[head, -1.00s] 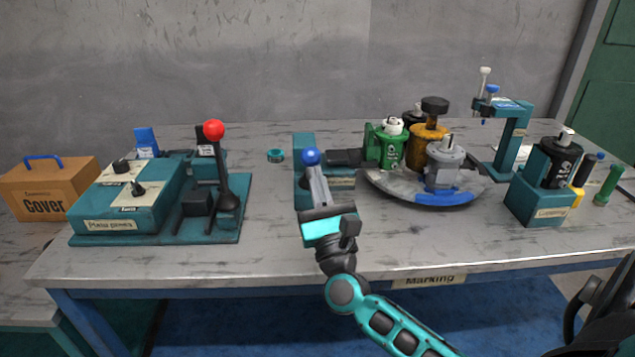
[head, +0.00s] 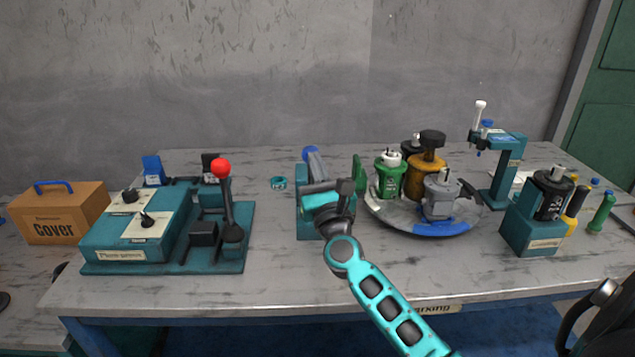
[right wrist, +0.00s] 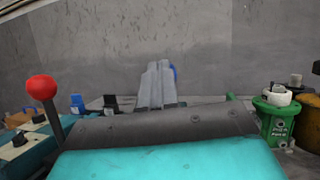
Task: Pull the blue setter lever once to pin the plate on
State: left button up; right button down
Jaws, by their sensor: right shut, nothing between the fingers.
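The setter (head: 308,228) is a teal stand in the middle of the table, partly hidden by my right arm. Its lever's blue knob (head: 310,153) shows above the stand, behind my right gripper (head: 315,162). In the right wrist view a bit of the blue knob (right wrist: 173,72) shows behind my fingers (right wrist: 157,84). These fingers are shut and empty, close to the knob; I cannot tell if they touch. A thin green plate (head: 358,172) stands edge-on right of the setter, with a narrow gap to the green motor (head: 388,178). My left gripper is out of view.
The round turntable (head: 405,224) carries the green motor, an amber one (head: 425,175) and a grey one (head: 440,195). Left is a teal station with a red-knobbed lever (head: 221,169). A teal ring (head: 279,183) lies on the table. A marking stand (head: 507,175) is at right.

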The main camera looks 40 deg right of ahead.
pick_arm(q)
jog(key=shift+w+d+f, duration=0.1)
pick_arm(e)
jog(key=shift+w+d+r, duration=0.3)
jog(key=shift+w+d, duration=0.1)
jog(key=shift+w, duration=0.15)
jog(key=shift+w+d+r, duration=0.3)
jog(key=shift+w+d, duration=0.05)
jog(key=shift+w, duration=0.25)
jog(key=shift+a+f, duration=0.1)
jog(key=shift+f, duration=0.1)
